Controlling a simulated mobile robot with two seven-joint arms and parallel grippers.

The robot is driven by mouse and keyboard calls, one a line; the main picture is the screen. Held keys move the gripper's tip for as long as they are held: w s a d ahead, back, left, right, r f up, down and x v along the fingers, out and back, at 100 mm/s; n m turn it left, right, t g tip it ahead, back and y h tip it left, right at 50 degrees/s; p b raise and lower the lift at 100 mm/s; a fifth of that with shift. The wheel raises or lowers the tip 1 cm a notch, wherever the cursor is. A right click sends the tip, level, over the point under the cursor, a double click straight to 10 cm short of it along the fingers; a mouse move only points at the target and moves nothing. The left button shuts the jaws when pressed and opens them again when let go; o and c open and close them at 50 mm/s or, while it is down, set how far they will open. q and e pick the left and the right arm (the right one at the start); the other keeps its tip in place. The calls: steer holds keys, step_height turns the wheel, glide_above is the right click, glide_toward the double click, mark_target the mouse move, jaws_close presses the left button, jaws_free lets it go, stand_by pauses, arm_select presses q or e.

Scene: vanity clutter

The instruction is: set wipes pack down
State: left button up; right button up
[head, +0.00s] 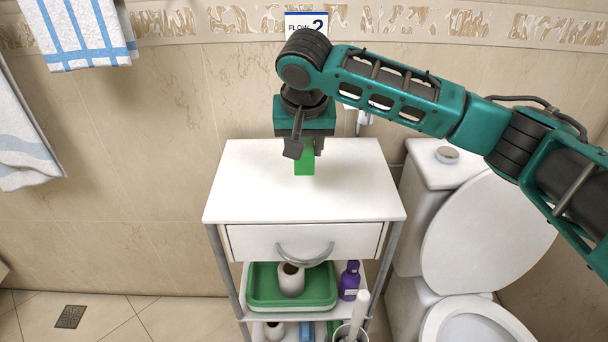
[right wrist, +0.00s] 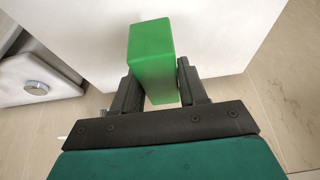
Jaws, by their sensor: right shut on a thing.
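The wipes pack is a green block (head: 304,161) in the head view, above or on the white top of the vanity cart (head: 250,195). It also shows in the right wrist view (right wrist: 152,55), upright between the fingers. My right gripper (head: 300,145) is shut on the pack, and its fingers (right wrist: 160,85) grip the near part of the pack's sides. The head view does not clearly show whether the pack's lower end touches the cart top. My left gripper is not in view.
The cart top is otherwise clear. A toilet (head: 485,235) stands at right. Towels (head: 85,30) hang at left.

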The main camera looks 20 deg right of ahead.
step_height(320, 180, down, 2)
steer(key=shift+f, duration=0.25)
step_height(320, 180, down, 4)
steer(key=shift+r+b, duration=0.25)
steer(key=shift+b, duration=0.25)
steer(key=shift+f, duration=0.15)
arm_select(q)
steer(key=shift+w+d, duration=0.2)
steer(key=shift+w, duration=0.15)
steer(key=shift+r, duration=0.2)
arm_select(e)
steer(key=shift+f, duration=0.1)
steer(key=o, duration=1.1)
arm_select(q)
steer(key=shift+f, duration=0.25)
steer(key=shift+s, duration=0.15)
